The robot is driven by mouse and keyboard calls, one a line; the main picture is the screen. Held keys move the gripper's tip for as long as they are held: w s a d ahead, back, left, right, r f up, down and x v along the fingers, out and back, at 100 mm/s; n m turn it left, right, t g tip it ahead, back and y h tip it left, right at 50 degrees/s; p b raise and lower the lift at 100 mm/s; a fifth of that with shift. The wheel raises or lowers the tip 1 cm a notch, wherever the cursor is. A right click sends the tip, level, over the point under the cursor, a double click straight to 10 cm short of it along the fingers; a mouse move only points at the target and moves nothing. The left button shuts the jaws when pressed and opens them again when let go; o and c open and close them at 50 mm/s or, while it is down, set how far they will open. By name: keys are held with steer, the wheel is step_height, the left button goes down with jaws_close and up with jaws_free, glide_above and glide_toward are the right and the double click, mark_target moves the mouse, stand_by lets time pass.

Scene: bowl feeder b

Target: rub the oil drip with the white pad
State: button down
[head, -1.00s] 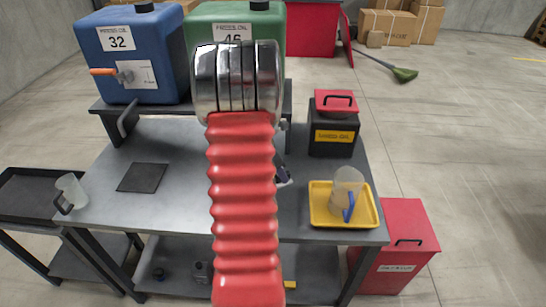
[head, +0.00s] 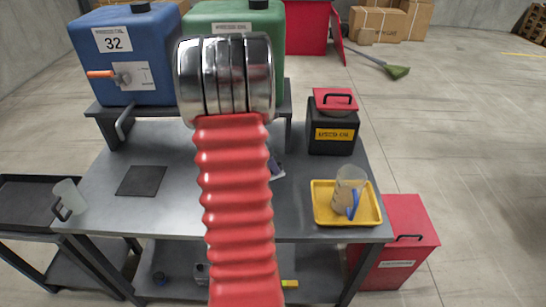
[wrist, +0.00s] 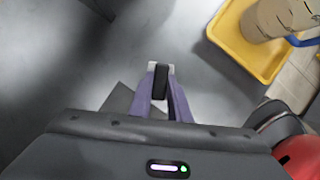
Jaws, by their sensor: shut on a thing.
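My gripper (wrist: 161,88) has purple fingers and is shut on a small piece with white edges, which I take for the white pad (wrist: 152,67); a dark block shows between the fingertips. In the head view my gripper (head: 276,168) shows only partly beside my red arm, over the middle of the grey table (head: 110,205). I cannot tell whether the pad touches the tabletop. I see no oil drip in either view; my arm hides part of the table.
Blue (head: 125,50) and green (head: 265,35) oil tanks stand at the back. A dark square mat (head: 142,181) and a cup (head: 70,196) are left.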

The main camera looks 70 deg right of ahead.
steer(key=shift+r, duration=2.15)
steer(key=shift+s, duration=0.15)
